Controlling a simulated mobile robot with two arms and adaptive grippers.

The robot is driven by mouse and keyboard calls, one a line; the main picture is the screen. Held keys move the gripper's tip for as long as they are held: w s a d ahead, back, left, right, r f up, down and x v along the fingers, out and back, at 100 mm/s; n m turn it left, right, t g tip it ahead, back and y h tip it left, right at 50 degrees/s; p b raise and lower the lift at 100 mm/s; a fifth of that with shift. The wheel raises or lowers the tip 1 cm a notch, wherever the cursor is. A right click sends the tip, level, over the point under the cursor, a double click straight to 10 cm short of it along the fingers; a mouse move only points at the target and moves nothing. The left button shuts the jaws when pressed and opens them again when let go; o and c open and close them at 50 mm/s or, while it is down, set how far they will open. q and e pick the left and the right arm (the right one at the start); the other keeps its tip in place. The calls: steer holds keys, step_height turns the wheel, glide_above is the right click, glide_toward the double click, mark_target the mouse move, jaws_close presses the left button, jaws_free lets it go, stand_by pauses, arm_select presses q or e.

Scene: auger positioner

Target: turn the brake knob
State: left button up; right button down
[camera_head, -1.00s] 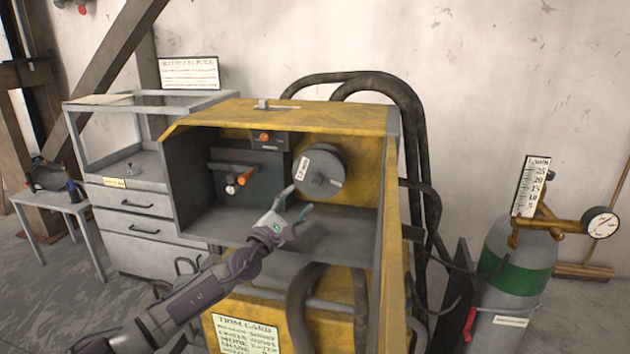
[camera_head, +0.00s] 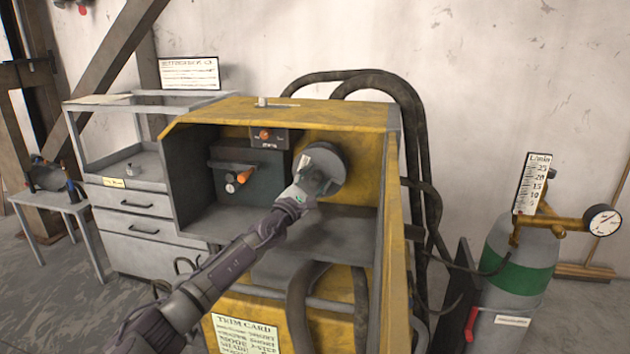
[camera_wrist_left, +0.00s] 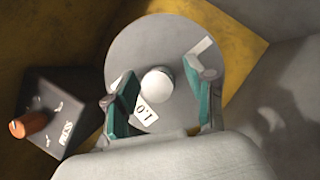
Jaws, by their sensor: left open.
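A dark grey disc (camera_head: 335,158) with a white label stands upright inside the yellow cabinet. In the left wrist view the disc (camera_wrist_left: 150,42) faces me, with a pale round knob (camera_wrist_left: 157,84) at its centre, seemingly the brake knob. My left gripper (camera_head: 318,177) is in front of the disc and covers the knob in the head view. In the left wrist view its green-padded fingers (camera_wrist_left: 160,88) are open, one on each side of the knob. I cannot tell whether they touch it. My right gripper is not in view.
A small box (camera_head: 268,146) with an orange knob, marked PRESS in the wrist view (camera_wrist_left: 66,118), is left of the disc. A dark unit (camera_head: 262,168) with another orange part sits lower left. The yellow cabinet (camera_head: 350,115) walls enclose the space; a gas cylinder (camera_head: 510,280) stands right.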

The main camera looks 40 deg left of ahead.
arm_select(q)
steer(key=shift+c, duration=0.3)
jaws_close()
steer(key=shift+f+n, duration=0.1)
steer(key=shift+n, duration=0.3)
